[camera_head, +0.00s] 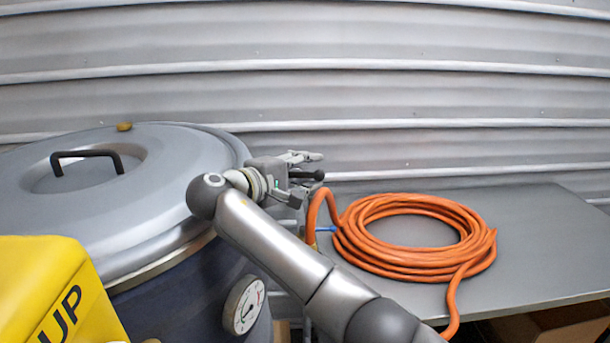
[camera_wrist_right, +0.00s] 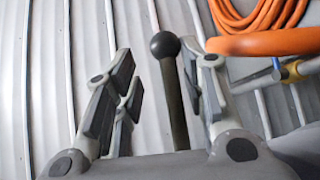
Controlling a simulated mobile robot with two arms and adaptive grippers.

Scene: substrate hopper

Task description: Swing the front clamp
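The hopper's round grey lid (camera_head: 165,200) with its black handle (camera_head: 88,156) is at the left in the head view. A black ball knob (camera_head: 318,174) shows at the hopper's right side. In the right wrist view this knob (camera_wrist_right: 165,44) tops a dark straight lever (camera_wrist_right: 174,105), which looks like a clamp handle. My right gripper (camera_head: 303,174) is open around the lever. In the wrist view, its fingers (camera_wrist_right: 165,90) stand on both sides with clear gaps. The clamp's base is hidden behind my right gripper and arm. My left gripper is not in view.
A coiled orange hose (camera_head: 415,238) lies on a grey table (camera_head: 540,210) to the right, one end rising close to my right gripper. A gauge (camera_head: 244,305) is on the hopper's side. A yellow box (camera_head: 50,285) stands at the lower left. A corrugated wall (camera_head: 400,95) is behind.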

